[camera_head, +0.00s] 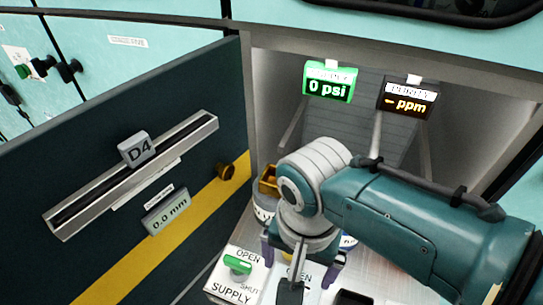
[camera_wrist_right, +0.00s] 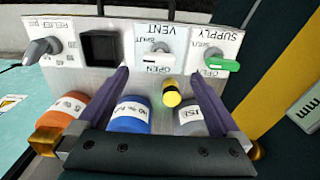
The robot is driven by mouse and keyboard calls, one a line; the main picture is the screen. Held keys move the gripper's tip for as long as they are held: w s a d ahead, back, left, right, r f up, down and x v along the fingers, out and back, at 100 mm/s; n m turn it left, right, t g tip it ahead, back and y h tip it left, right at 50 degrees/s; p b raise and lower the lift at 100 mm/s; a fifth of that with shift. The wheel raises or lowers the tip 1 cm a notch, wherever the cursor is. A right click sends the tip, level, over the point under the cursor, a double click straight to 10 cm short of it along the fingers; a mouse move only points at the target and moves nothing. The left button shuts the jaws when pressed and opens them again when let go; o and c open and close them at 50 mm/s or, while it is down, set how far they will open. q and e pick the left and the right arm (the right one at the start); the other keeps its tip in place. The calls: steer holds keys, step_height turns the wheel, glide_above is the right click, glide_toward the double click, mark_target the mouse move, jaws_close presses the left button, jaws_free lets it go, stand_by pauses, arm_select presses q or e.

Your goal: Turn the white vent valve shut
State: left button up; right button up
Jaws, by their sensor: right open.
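The white vent valve (camera_wrist_right: 145,60) is on the sloped white panel in the right wrist view, which shows the panel upside down. OPEN and SHUT are printed by its handle; I cannot tell clearly which one it points to. My right gripper (camera_wrist_right: 158,76) is open, its two purple fingers spread on either side of the vent valve's line, apart from the handle and empty. In the head view my right gripper (camera_head: 301,262) reaches down over the panel and hides most of the vent valve. My left gripper is not in view.
A green supply handle (camera_wrist_right: 223,65) and grey relief knob (camera_wrist_right: 40,48) flank the vent. Orange (camera_wrist_right: 65,108), blue (camera_wrist_right: 130,113) and pale (camera_wrist_right: 190,120) bottles stand near the fingers. An open dark door (camera_head: 110,190) bounds the left. Displays (camera_head: 330,83) read 0 psi and – ppm.

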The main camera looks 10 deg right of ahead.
arm_select(q)
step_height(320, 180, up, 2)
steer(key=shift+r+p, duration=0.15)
steer(key=shift+p, duration=0.55)
arm_select(e)
step_height(320, 180, up, 4)
steer(key=shift+f, duration=0.1)
